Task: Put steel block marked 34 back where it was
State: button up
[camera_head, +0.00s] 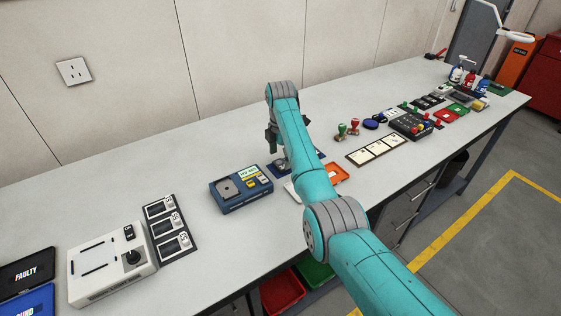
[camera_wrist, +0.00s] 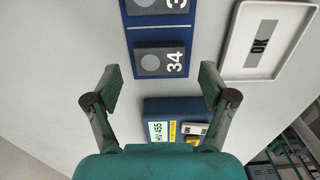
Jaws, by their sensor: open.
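The steel block marked 34 (camera_wrist: 160,61) is a dark block with a round grey spot and white digits. In the wrist view it lies on the near section of a blue board (camera_wrist: 133,30), below a pale dividing line. A second dark block (camera_wrist: 150,5), its digits cut off by the frame edge, sits in the section above. My gripper (camera_wrist: 160,84) is open and empty, its two fingertips apart on either side of block 34 and short of it. In the head view my gripper (camera_head: 274,138) is above the blue board (camera_head: 275,170), which my arm partly hides.
A blue tester (camera_wrist: 150,107) lies beside the board; it also shows in the head view (camera_head: 232,200). A white tray marked OK (camera_wrist: 233,60) is to the right. An orange tray (camera_head: 338,173), stamps (camera_head: 354,126) and a white card panel (camera_head: 376,151) stand beyond my arm.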

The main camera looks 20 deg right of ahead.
aim_at(281, 163)
notch_tip(281, 163, up, 10)
dwell(0.4)
